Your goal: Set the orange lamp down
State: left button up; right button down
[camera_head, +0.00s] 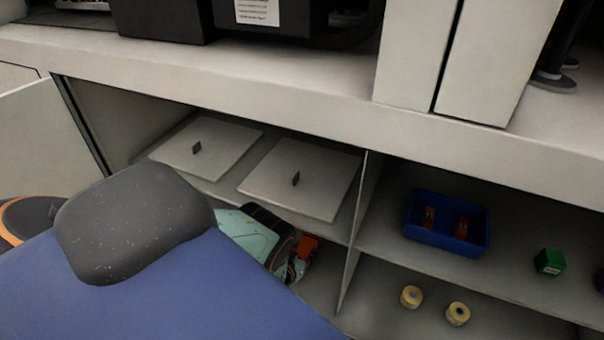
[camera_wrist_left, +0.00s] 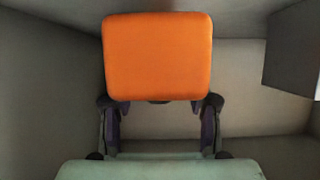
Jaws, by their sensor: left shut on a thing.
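The orange lamp (camera_wrist_left: 158,56) fills the upper middle of the left wrist view as a rounded orange block. My left gripper (camera_wrist_left: 160,104) is shut on it, with one dark finger on each side below the block. In the head view my left gripper (camera_head: 291,262) is low inside the left part of the cabinet, and a small orange piece of the lamp (camera_head: 308,245) shows at its tip. My own blue and grey body parts hide much of that compartment's lower area. I cannot tell whether the lamp touches the shelf. My right gripper is not in view.
Two pale panels with dark handles (camera_head: 297,180) lie on the left shelf above my gripper. A vertical divider (camera_head: 352,235) stands close on its right. Beyond it are a blue bin (camera_head: 447,246) with orange items, a green box (camera_head: 549,261) and two tape rolls (camera_head: 457,314).

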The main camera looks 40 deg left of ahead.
aim_at(303, 256)
pick_arm(q)
jog(key=shift+f+b, duration=1.4)
jog(key=shift+f, duration=0.45)
jog(key=o, duration=1.3)
jog(key=shift+f, duration=0.1)
jog(key=p+v, duration=0.7)
jog(key=v, duration=0.4)
jog(key=shift+w, duration=0.1)
jog(key=shift+s+d+r, duration=0.15)
jog(key=shift+s+r, duration=0.15)
jog(key=shift+s, duration=0.25)
